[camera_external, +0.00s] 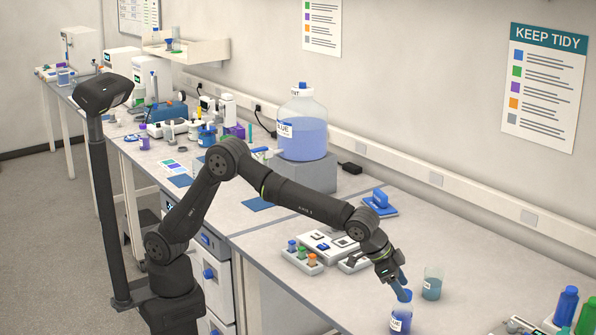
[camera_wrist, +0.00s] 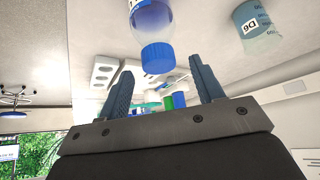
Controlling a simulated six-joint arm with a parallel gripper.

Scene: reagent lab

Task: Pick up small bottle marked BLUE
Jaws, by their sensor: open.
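The small bottle marked BLUE (camera_external: 400,324) stands upright on the bench at the bottom of the external view, with a blue cap and a white label. In the wrist view the bottle (camera_wrist: 152,18) appears upside down at the top, its blue cap (camera_wrist: 157,56) towards my fingers. My gripper (camera_external: 398,280) is open and just above the bottle, close to its cap. In the wrist view the cap lies just past my fingertips (camera_wrist: 160,78), sideways between them. Nothing is held. The external view cuts off the bottle's base.
A rack of small capped vials (camera_external: 302,259) is to the left. Blue and green bottles (camera_external: 566,306) stand at the far right. Bench between is clear.

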